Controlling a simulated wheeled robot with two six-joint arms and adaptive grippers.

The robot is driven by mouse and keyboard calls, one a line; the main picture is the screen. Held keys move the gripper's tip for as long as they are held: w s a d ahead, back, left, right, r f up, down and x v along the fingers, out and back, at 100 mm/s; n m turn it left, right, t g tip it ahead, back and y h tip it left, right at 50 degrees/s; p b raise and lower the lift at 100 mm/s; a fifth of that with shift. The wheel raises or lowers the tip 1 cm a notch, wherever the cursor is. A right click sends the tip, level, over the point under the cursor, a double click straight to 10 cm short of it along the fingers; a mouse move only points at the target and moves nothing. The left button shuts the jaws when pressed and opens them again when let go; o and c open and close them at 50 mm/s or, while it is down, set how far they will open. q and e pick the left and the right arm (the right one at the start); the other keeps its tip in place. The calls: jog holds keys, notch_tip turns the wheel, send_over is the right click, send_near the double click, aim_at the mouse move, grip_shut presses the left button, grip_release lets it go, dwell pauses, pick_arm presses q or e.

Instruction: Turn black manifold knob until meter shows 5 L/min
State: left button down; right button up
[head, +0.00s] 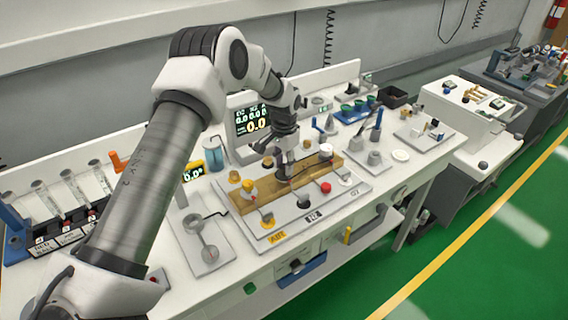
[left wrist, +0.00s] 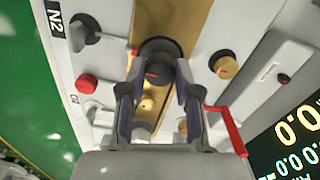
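The black manifold knob (left wrist: 158,72) shows in the left wrist view, with a small red mark on its top. It sits on a brass manifold bar (head: 246,202) on a grey panel. My left gripper (head: 285,176) reaches down over the bar in the head view and hides the knob there. In the left wrist view its two fingers (left wrist: 158,68) stand on either side of the knob and look open, with a small gap at the left finger; contact is unclear. The meter (head: 252,122) behind the bar reads 0.0 in its large yellow digits. My right gripper is not in view.
A red knob (head: 325,187) and a yellow knob (head: 249,186) stand close to the gripper. A red lever (left wrist: 228,128) shows beside the right finger in the left wrist view. A blue tray (head: 355,112) and a syringe stand further right. A glass jar (head: 213,155) stands left of the meter.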

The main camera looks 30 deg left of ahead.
pick_arm(q)
jog(key=shift+f+n, duration=0.15)
jog(key=shift+n, duration=0.15)
jog(key=n+p, duration=0.2)
jog(key=n, duration=0.2)
jog(key=n+p, duration=0.2)
jog(key=n, duration=0.4)
jog(key=shift+n, duration=0.4)
jog(key=n+p, duration=0.2)
jog(key=n, duration=0.4)
jog(key=shift+s, duration=0.1)
jog(key=n+p, duration=0.1)
jog(key=n, duration=0.2)
jog(key=shift+n, duration=0.4)
jog(key=shift+f+n+p, duration=0.1)
jog(key=shift+n+p, duration=0.4)
jog(key=shift+n, duration=0.7)
jog(key=shift+s+f, duration=0.1)
